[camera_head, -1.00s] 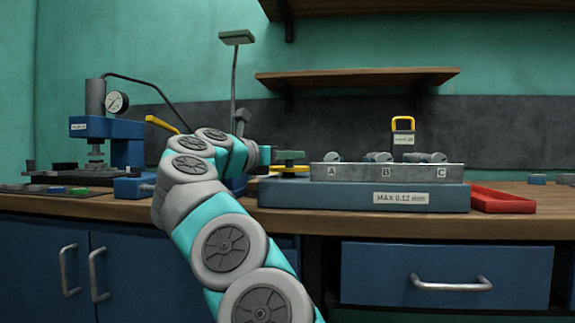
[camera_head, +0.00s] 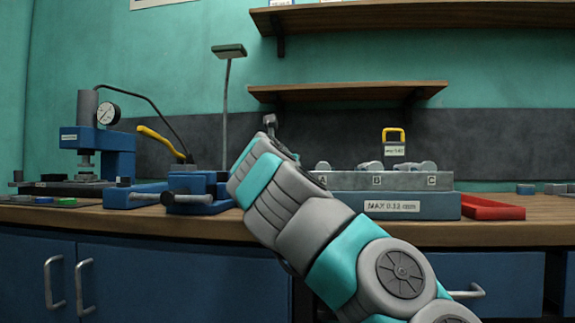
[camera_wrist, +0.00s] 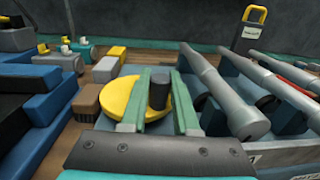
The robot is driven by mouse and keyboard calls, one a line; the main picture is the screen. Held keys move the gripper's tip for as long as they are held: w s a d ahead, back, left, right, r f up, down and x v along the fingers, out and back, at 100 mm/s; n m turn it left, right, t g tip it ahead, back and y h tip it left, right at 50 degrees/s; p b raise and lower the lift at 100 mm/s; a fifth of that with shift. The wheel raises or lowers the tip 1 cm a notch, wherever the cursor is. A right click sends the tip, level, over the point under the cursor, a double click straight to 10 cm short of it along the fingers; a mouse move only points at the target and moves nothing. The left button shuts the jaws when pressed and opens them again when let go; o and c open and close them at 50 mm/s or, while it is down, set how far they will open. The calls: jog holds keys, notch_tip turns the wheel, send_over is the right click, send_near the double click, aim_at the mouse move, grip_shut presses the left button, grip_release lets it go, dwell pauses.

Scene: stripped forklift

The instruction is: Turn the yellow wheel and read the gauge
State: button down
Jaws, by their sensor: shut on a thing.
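The yellow wheel (camera_wrist: 118,98) lies flat in the wrist view, with a dark upright knob on it. My gripper (camera_wrist: 158,82) has its two green fingers on either side of the knob and is shut on the wheel there. In the head view my arm hides the wheel and the fingers. The round white gauge (camera_head: 108,113) stands at the left, at the top of a blue press (camera_head: 118,150). Its needle and marks are too small to read with certainty.
A grey block on a blue base (camera_head: 385,206) with slots A, B and C holds several grey cylindrical parts. A red tray (camera_head: 493,208) lies right of it. A blue vise (camera_head: 195,195), a yellow-handled lever (camera_head: 160,142) and a lamp (camera_head: 228,100) stand left of my arm.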

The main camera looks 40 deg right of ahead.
dwell(0.5)
jog(key=c, duration=0.7)
grip_release()
jog(key=shift+o, duration=0.2)
jog(key=shift+s, duration=0.1)
jog(key=v, duration=0.7)
jog(key=shift+s+a, duration=0.2)
jog(key=shift+a, duration=0.05)
